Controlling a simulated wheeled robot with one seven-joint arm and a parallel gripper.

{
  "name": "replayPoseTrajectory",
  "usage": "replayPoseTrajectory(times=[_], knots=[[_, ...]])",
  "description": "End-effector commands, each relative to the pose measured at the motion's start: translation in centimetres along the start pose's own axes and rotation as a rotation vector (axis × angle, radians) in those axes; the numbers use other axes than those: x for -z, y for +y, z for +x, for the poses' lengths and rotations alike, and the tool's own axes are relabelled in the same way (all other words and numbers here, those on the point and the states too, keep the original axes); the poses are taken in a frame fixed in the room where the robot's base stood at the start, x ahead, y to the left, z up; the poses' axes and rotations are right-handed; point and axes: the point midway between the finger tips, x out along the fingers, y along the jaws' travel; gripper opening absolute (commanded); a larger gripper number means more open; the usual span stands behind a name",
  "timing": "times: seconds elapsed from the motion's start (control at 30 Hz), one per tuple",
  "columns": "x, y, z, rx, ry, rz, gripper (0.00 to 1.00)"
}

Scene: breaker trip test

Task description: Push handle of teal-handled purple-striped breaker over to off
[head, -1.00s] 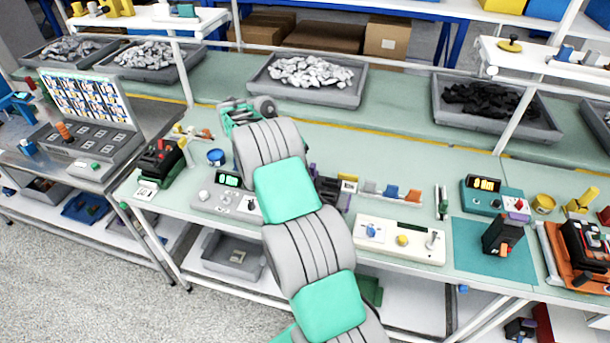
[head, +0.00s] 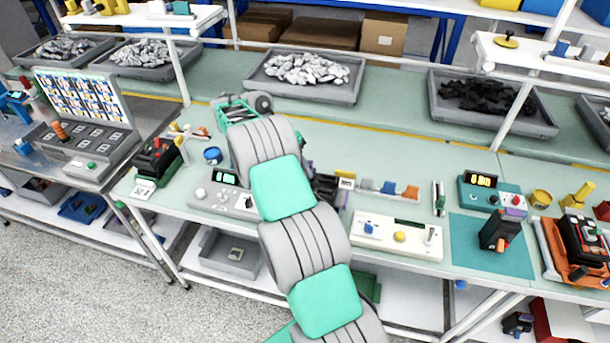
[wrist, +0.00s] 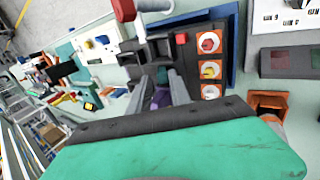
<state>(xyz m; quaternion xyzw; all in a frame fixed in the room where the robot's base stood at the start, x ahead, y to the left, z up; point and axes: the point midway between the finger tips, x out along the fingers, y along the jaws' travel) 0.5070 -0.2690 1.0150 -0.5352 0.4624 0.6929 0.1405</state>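In the wrist view my gripper (wrist: 161,80) has its two grey fingers apart, pointing at a dark breaker unit. A purple part (wrist: 160,97) shows between the fingers, and a small dull teal piece (wrist: 162,74) lies near the fingertips. They look like the purple-striped breaker and its handle, but the view is too small to be sure or to tell contact. In the head view my arm hides the gripper and most of this unit; only its dark edge (head: 326,188) shows at the right of my arm.
In the wrist view a black panel with red and yellow round buttons (wrist: 209,70) stands close right of the fingers, and a red knob (wrist: 124,10) is above. In the head view a white control box (head: 398,237) and small coloured blocks (head: 388,188) lie right of my arm.

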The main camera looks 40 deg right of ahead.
Motion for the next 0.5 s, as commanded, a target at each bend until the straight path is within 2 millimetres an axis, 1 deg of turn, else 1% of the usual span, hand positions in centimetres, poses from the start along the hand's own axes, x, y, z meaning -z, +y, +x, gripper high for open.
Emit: replayPoseTrajectory(times=[0.13,0.27,0.37,0.47,0.5], knots=[[0.0,1.0,-2.0,0.004,0.001,0.002,0.24],[-1.5,2.5,-3.1,0.003,0.002,0.0,0.24],[-2.9,4.0,-4.5,0.003,0.002,0.0,0.24],[-4.4,5.6,-6.0,0.003,0.002,0.0,0.24],[-5.1,6.1,-6.2,0.003,0.001,0.0,0.24]])
